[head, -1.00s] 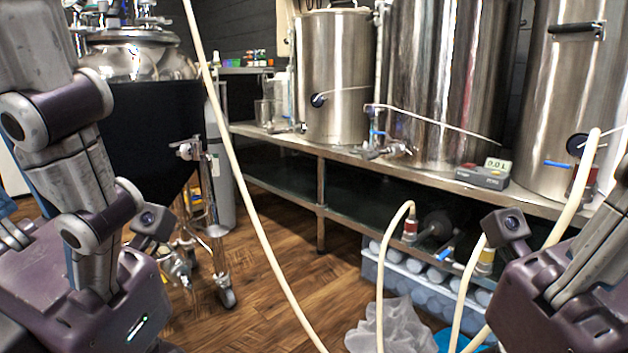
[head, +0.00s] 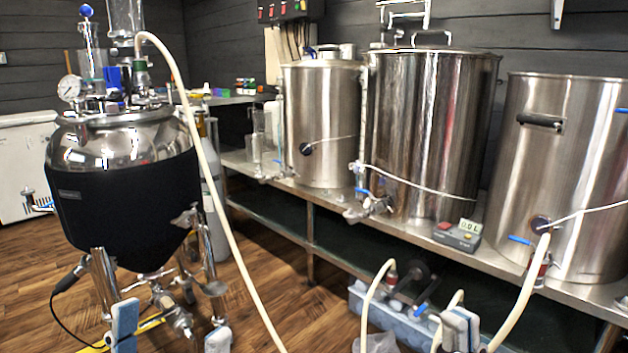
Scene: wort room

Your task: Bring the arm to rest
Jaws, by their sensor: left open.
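My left gripper (head: 171,332) shows at the bottom left of the head view, its two pale grey-blue finger pads well apart. It is open, with nothing held between the pads. It is in front of the lower legs of the dark-jacketed conical fermenter. My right gripper (head: 460,329) shows at the bottom right as pale finger pads close together, cut by the frame's lower edge. It is beside the pale hoses; the gap between its pads is not clear. The rest of both arms is out of view.
The fermenter (head: 125,215) stands at left with a pale hose (head: 215,175) running down to the floor. Steel kettles (head: 425,130) stand on a metal bench (head: 340,225) along the wall. A blue crate (head: 400,325) sits below. Wooden floor shows between fermenter and bench.

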